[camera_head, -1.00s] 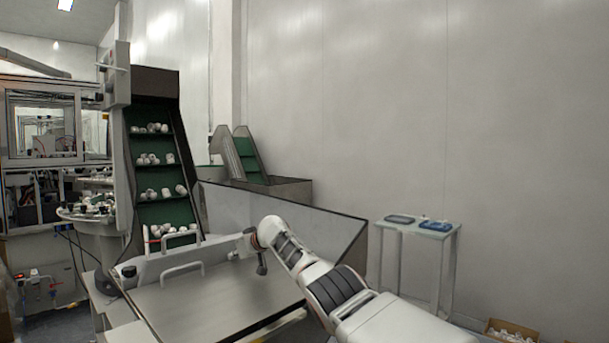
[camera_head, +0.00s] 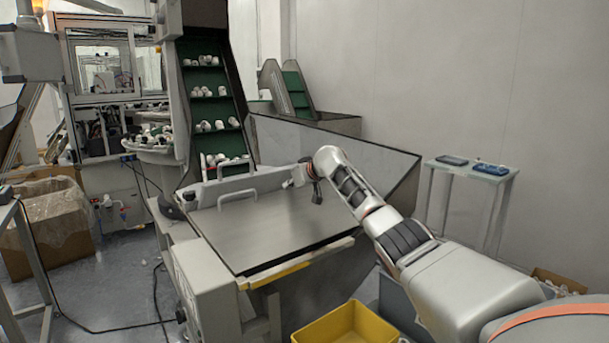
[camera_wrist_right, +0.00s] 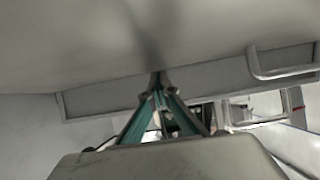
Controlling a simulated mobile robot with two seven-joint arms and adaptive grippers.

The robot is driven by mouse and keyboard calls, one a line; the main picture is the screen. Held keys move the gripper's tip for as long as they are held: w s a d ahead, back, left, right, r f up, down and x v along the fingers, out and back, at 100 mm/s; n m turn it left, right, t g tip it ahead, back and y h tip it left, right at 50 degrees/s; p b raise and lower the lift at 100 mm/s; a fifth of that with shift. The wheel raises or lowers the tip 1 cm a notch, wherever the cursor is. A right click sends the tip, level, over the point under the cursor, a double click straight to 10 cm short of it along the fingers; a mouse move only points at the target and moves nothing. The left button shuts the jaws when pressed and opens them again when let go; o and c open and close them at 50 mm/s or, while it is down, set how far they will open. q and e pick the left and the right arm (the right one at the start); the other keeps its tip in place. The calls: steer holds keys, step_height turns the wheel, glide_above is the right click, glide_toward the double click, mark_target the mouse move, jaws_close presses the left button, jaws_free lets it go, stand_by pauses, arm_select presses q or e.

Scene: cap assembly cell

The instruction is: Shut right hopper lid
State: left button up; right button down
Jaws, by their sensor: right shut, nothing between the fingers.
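The right hopper's lid (camera_head: 265,232) shows in the head view as a broad grey metal panel, lying nearly flat between the hopper's side walls. A bar handle (camera_head: 238,201) stands along its far left edge. My right gripper (camera_head: 317,192) is over the panel's far right part, at the end of my arm. In the right wrist view its teal fingers (camera_wrist_right: 159,78) meet at the tips with nothing between them. A large grey surface fills the top of that view, with a bar handle (camera_wrist_right: 283,73) to the right. I cannot tell whether the fingertips touch the surface. My left gripper is out of view.
A green belt elevator (camera_head: 212,110) with white caps rises behind the hopper. A yellow bin (camera_head: 350,325) stands in front, a cardboard box (camera_head: 55,230) at left. A small table (camera_head: 470,168) with blue trays stands at right by the wall.

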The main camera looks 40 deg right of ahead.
steer(key=v, duration=0.9)
steer(key=shift+s+a+r, duration=0.1)
steer(key=shift+s+r, duration=0.05)
steer(key=shift+r, duration=0.25)
